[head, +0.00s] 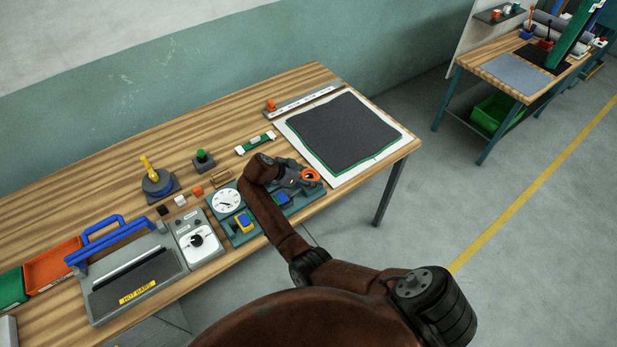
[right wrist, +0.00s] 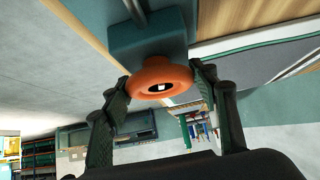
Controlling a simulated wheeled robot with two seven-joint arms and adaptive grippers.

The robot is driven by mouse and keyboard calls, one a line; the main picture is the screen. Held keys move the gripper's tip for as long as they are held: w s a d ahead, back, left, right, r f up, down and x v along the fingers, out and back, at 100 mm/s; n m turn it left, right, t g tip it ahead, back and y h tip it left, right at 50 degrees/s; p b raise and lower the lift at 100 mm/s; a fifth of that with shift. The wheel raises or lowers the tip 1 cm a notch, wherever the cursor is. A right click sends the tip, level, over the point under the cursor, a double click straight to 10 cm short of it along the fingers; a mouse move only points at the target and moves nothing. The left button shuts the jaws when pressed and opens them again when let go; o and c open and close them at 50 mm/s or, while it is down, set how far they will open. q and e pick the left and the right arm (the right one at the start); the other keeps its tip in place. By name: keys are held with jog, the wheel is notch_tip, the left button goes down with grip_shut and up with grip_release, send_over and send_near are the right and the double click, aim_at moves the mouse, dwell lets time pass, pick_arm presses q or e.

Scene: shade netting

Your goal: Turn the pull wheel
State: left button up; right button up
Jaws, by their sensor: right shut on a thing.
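The pull wheel is an orange ring-shaped wheel (head: 311,176) at the right end of a teal fixture (head: 300,202) near the table's front edge. In the right wrist view the orange wheel (right wrist: 160,82) sits on a teal block (right wrist: 148,38), with a dark hole and a light pin in its middle. My right gripper (head: 303,177) is at the wheel. Its two fingers (right wrist: 162,88) are shut on the wheel from both sides. My right arm covers part of the fixture. My left gripper is not in view.
A round dial (head: 227,200) and blue-yellow clamps (head: 243,222) are on the same fixture. A dark net sheet on a white board (head: 402,142) lies to the right. A grey control box (head: 196,240) and a hot bar sealer (head: 132,284) stand left.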

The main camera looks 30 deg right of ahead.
jog(key=shift+d+r, duration=0.1)
jog(key=shift+d, duration=0.05)
jog(key=o, duration=1.2)
jog(key=shift+c, duration=0.2)
jog(key=v, duration=1.2)
